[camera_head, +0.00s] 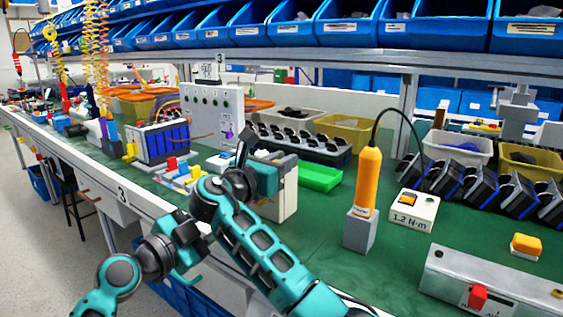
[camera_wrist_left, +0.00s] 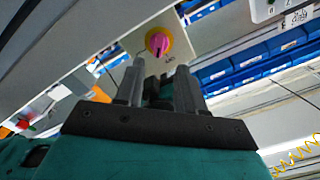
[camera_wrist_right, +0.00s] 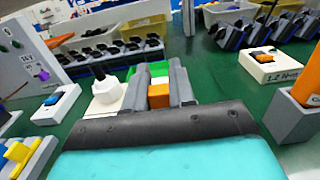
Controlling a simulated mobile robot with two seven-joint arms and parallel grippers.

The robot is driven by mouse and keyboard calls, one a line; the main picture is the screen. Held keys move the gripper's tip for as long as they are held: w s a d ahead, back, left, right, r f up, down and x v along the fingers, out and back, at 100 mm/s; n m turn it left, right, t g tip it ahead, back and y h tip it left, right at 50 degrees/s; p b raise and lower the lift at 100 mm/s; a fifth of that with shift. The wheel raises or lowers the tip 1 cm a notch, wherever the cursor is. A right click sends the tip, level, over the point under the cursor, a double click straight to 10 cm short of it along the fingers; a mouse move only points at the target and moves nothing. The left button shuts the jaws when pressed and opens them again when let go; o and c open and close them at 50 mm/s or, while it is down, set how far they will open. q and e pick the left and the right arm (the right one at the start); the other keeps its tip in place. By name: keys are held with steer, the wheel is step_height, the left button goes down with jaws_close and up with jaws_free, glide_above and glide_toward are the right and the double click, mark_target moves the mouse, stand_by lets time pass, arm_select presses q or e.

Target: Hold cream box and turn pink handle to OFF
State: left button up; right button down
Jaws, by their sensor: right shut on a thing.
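The cream box (camera_head: 284,200) stands on the green bench top, partly hidden behind my right arm in the head view. In the right wrist view the box (camera_wrist_right: 105,100) shows a dark knob on top, left of the fingers. The pink handle (camera_wrist_left: 158,43) sits on a yellow round plate on the box's side in the left wrist view; it is hidden in the head view. My left gripper (camera_wrist_left: 160,88) is open and short of the handle, which shows just beyond the gap between the fingertips.
An orange screwdriver (camera_head: 367,182) in a grey stand and a torque unit (camera_head: 413,208) are to the right. A grey panel (camera_head: 212,115) and a green tray (camera_head: 320,178) stand behind. A metal box (camera_head: 490,285) with a red switch is front right.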

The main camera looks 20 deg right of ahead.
arm_select(q)
steer(key=shift+x, duration=3.75)
steer(key=shift+s+d, duration=0.1)
steer(key=shift+c, duration=0.3)
jaws_close()
